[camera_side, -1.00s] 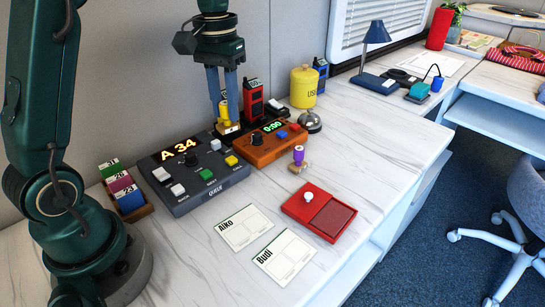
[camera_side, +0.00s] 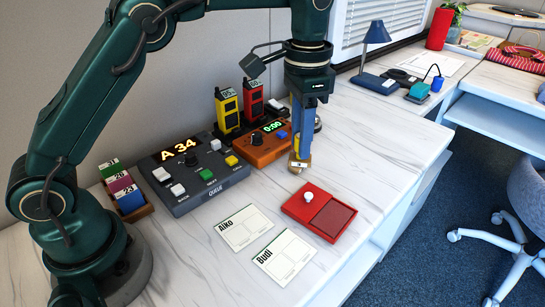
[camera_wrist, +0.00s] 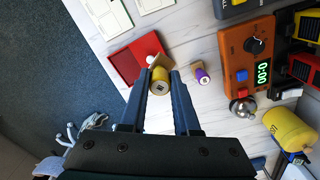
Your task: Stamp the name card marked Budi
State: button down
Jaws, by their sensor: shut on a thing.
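My gripper (camera_side: 299,160) is shut on a yellow stamp with a wooden base (camera_wrist: 160,80), above the desk right of the orange timer. In the side view its wooden base shows below the fingers. A purple-handled stamp (camera_wrist: 202,77) stands on the desk beside the right finger in the wrist view; my gripper hides it in the side view. The Budi card (camera_side: 283,258) lies flat at the front, beside the Aiko card (camera_side: 244,228). The open red ink pad (camera_side: 333,217) lies right of the cards and in front of my gripper. It also shows in the wrist view (camera_wrist: 123,67).
The orange timer (camera_side: 257,152), a desk bell (camera_wrist: 243,107) and a yellow canister (camera_wrist: 288,130) are near my gripper. The queue console (camera_side: 215,188) and two radios (camera_side: 228,108) stand to the left. Bare marble surrounds the cards; the desk edge lies to their right.

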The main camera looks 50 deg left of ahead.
jog(key=d+f+m, duration=0.1)
jog(key=d+f, duration=0.1)
jog(key=w+d+f+m, duration=0.1)
jog(key=d, duration=0.2)
jog(key=d+f+m, duration=0.1)
jog(key=d+f, duration=0.1)
jog(key=d, duration=0.1)
jog(key=shift+w+f, duration=0.15)
jog(key=shift+f, duration=1.3)
jog(key=shift+f, duration=0.65)
dwell(0.7)
